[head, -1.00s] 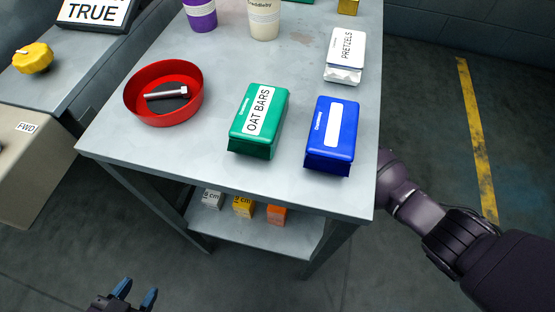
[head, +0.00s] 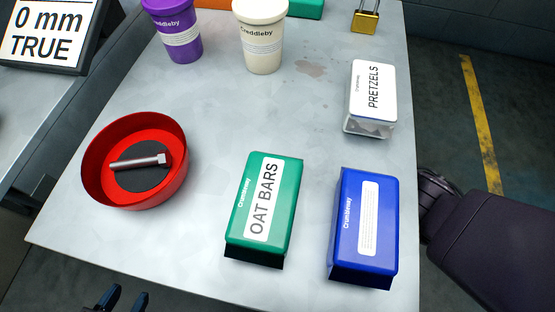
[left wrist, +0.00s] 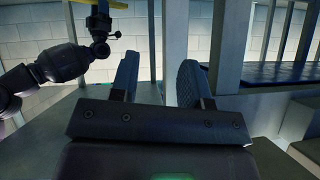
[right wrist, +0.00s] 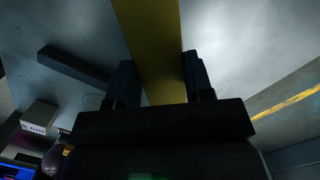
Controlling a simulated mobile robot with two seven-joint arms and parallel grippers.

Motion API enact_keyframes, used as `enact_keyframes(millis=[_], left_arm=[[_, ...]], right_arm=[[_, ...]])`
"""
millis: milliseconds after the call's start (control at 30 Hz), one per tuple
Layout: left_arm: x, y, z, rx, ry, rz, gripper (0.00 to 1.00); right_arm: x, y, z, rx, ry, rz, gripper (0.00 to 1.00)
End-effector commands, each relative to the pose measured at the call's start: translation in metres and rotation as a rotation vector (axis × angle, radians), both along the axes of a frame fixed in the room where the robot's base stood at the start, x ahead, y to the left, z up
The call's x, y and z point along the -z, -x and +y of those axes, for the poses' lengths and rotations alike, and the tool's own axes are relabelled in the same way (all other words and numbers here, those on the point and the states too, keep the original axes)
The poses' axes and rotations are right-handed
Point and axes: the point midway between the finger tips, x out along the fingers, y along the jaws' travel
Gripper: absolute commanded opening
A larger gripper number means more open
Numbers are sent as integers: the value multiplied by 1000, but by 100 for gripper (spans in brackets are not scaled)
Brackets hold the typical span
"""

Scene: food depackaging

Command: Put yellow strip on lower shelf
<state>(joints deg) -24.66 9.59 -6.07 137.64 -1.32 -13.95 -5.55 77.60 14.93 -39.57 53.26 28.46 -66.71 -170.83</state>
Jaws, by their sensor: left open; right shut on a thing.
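The yellow strip (right wrist: 155,50) runs between the fingers of my right gripper (right wrist: 155,85) in the right wrist view; the gripper is shut on it. The strip reaches up past the top edge of that view. The right gripper and the strip are hidden in the head view, where only my right arm shows at the right edge. My left gripper (head: 125,300) is open and empty at the bottom of the head view; it also shows open in the left wrist view (left wrist: 157,80). The lower shelf is out of the head view now, below the table top.
The table top (head: 215,110) holds a red bowl (head: 95,190) with a bolt, a green oat bars box (head: 240,240), a blue box (head: 350,215), a pretzels pack (head: 373,95), purple (head: 180,48) and cream (head: 262,52) cups and a padlock (head: 365,22). A display stands at the upper left.

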Motion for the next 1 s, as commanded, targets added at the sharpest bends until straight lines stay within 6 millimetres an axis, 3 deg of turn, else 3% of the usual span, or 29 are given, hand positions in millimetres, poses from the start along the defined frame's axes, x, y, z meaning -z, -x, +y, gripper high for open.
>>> enact_keyframes(millis=[33,267,500,900,933,1000], left_arm=[[3,1,1,-3,4,-3,43],[1,-1,2,-9,14,-30,43],[3,0,4,-23,34,-74,43],[1,-1,5,-25,39,-91,43],[0,-2,5,-26,40,-93,43],[0,-2,5,-25,39,-94,43]], right_arm=[[11,2,1,-1,-2,5,18],[21,0,1,-1,-1,0,18],[52,1,1,0,-2,4,18],[53,-1,0,0,-2,-2,18],[53,-1,0,0,-1,-3,50],[52,-1,0,0,-1,-4,61]])
